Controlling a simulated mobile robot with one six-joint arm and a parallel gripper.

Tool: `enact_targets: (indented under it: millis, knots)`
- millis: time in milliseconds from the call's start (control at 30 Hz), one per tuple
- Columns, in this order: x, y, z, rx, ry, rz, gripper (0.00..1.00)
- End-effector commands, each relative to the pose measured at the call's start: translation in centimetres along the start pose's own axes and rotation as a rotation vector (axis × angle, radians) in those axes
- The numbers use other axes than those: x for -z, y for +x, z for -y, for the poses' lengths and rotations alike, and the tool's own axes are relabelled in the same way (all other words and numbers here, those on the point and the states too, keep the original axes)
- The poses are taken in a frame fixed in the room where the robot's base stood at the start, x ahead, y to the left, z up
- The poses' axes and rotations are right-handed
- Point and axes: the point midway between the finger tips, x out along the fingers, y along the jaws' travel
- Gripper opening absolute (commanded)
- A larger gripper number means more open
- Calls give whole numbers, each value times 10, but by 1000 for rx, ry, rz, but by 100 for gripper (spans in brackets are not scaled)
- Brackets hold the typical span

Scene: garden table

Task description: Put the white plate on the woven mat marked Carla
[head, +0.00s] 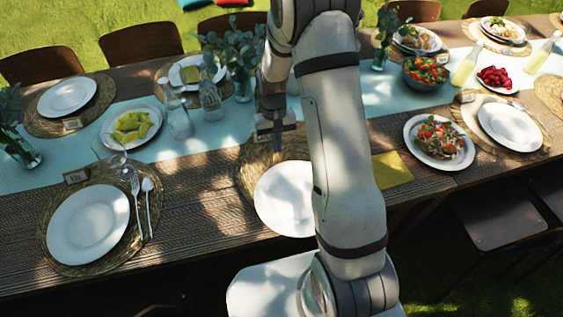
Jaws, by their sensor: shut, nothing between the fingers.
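A white plate (278,195) lies at the middle front of the table, partly hidden behind my arm. It rests partly on a round woven mat (249,158), shifted toward the table's front edge, so the mat's far part is bare. My gripper (277,148) points down above that bare part, just behind the plate. It is shut, empty and apart from the plate. A small brown name card (289,129) seems to stand behind the gripper, partly covered. Its writing is not readable, so I cannot tell which mat says Carla.
Other white plates on woven mats lie at left front (88,225), left back (67,97) and right (509,127). A yellow napkin (391,170) and a salad plate (439,137) lie right of my arm. Glasses, a carafe (210,100) and greenery stand behind the gripper.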

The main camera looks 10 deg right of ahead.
Motion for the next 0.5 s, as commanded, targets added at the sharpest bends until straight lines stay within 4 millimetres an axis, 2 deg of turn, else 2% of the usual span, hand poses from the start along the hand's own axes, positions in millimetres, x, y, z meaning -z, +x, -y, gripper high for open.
enact_targets:
  millis: [100, 333, 367, 500]
  knots:
    - [-28, 3, -2, 1, 5, 2, 0]
    - [-71, 14, -3, 2, 8, 2, 0]
    - [-74, 15, -3, 2, 8, 1, 0]
    - [-68, 29, -3, 2, 8, -1, 0]
